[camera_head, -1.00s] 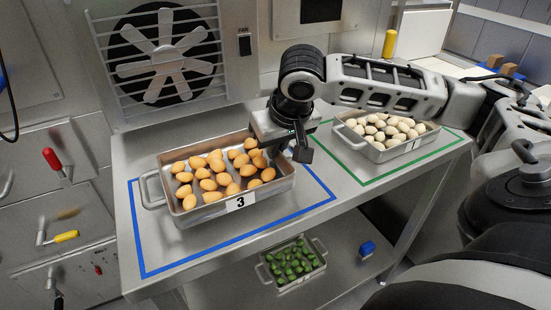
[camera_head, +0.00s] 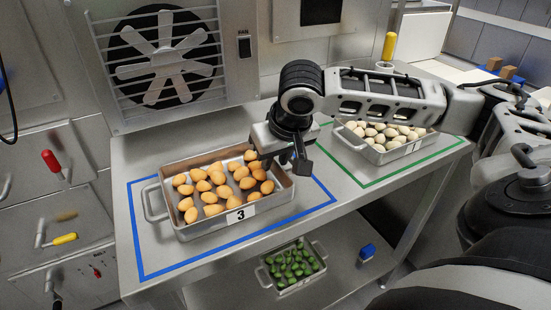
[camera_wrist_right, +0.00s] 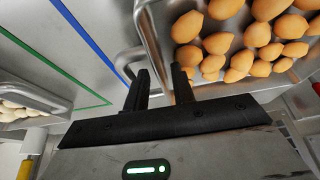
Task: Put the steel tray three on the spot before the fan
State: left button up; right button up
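Steel tray three (camera_head: 208,227), labelled 3 and holding orange-brown pieces, is level inside the blue outline (camera_head: 222,246) on the steel table, in front of the fan (camera_head: 163,62). I cannot tell whether its underside touches the table. My right gripper (camera_head: 283,166) is at the tray's right end, its fingers close together there. In the right wrist view, the fingers (camera_wrist_right: 160,80) straddle the tray's edge (camera_wrist_right: 150,38) beside its handle (camera_wrist_right: 120,62). A small gap shows between them, and the exact contact is hidden. My left gripper is out of view.
A tray of pale pieces (camera_head: 408,148) stands in the green outline (camera_head: 400,178) at right, partly behind my right arm.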

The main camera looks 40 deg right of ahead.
pick_arm(q)
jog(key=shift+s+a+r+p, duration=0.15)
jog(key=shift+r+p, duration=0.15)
jog(key=shift+p, duration=0.8)
pick_arm(e)
jog(key=v, duration=1.1)
jog(key=shift+s+r, duration=0.2)
